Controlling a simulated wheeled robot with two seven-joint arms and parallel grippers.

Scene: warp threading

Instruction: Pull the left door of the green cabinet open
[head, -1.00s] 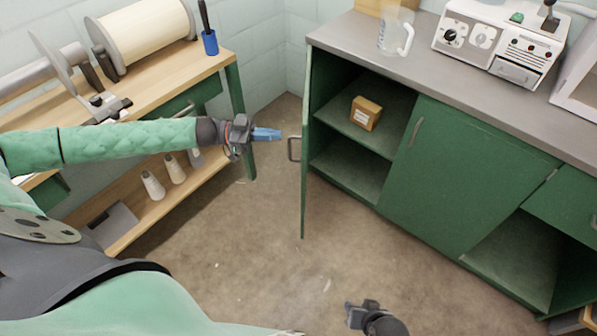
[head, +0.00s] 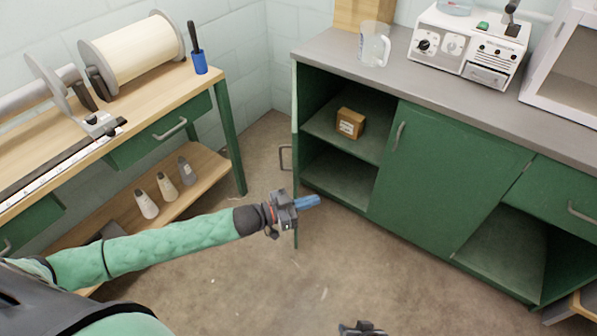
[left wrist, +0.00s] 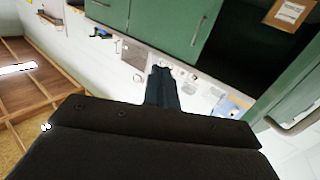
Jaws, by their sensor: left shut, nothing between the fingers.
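The green cabinet (head: 440,180) has its left door (head: 295,100) swung out, seen nearly edge-on in the head view. The door's handle (head: 286,158) is on its left face. In the left wrist view the door (left wrist: 285,90) and handle (left wrist: 297,122) are at the right. My left gripper (head: 308,202) is shut and empty, below the handle. It covers part of the door's lower edge, its blue fingertips pointing right past the door line; contact cannot be told. The fingers also show in the left wrist view (left wrist: 162,80). My right gripper (head: 350,328) is at the bottom edge, mostly cut off.
A small brown box (head: 350,123) sits on the upper shelf inside the open compartment. A glass jug (head: 374,48) and a white device (head: 468,45) stand on the grey counter (head: 330,48). A wooden workbench (head: 150,95) stands at left. The floor (head: 330,260) before the cabinet is clear.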

